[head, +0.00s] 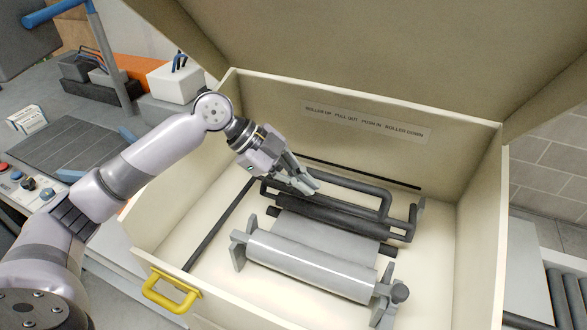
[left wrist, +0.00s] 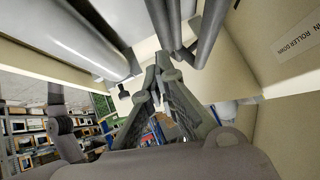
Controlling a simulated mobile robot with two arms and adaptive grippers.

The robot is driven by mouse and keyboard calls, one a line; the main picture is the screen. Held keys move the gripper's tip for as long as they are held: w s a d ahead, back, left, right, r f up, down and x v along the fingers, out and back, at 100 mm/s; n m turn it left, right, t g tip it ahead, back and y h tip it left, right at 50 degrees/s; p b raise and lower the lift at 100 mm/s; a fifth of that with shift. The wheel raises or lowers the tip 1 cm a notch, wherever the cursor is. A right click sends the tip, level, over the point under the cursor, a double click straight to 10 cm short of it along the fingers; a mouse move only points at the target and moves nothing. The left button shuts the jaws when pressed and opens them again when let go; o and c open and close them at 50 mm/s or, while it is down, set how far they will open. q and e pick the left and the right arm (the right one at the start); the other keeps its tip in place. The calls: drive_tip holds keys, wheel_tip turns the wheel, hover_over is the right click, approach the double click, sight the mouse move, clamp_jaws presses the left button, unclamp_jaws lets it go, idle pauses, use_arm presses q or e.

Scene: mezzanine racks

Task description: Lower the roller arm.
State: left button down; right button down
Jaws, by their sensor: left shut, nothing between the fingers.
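A dark tubular frame (head: 378,187), which looks like the roller arm, stands at the back inside an open cream box. A thick pale grey roller (head: 310,266) lies in front of it between end brackets, with a grey sheet (head: 325,238) between. My left gripper (head: 312,186) is over the left part of the dark frame, fingers together and empty; I cannot tell whether they touch it. In the left wrist view the closed fingertips (left wrist: 168,62) point at dark bars (left wrist: 205,30), and the pale roller (left wrist: 65,35) runs at upper left. My right gripper is not in view.
The box's walls (head: 480,215) surround the mechanism, and its raised lid (head: 370,50) hangs over it. A label (head: 366,122) on the back wall reads roller up, pull out, push in, roller down. A yellow handle (head: 171,292) sticks out at the front left.

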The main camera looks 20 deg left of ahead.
sight(337, 218)
use_arm(q)
drive_tip(key=d+f+p, duration=0.1)
drive_tip(key=f, duration=0.1)
drive_tip(key=w+d+f+p, duration=0.1)
drive_tip(key=f, duration=0.1)
drive_tip(key=w+d+f+p, duration=0.1)
drive_tip(key=f, duration=0.2)
drive_tip(key=shift+d, duration=0.1)
drive_tip(key=shift+f, duration=0.1)
drive_tip(key=shift+w, duration=0.1)
drive_tip(key=f+b, duration=0.1)
drive_tip(key=b, duration=0.1)
drive_tip(key=f+t+b, duration=0.1)
drive_tip(key=b, duration=0.2)
drive_tip(key=s+f+m+t+b, duration=0.1)
drive_tip(key=f+b, duration=0.1)
drive_tip(key=shift+s+f+b, duration=0.1)
drive_tip(key=shift+b, duration=0.2)
drive_tip(key=shift+f, duration=0.4)
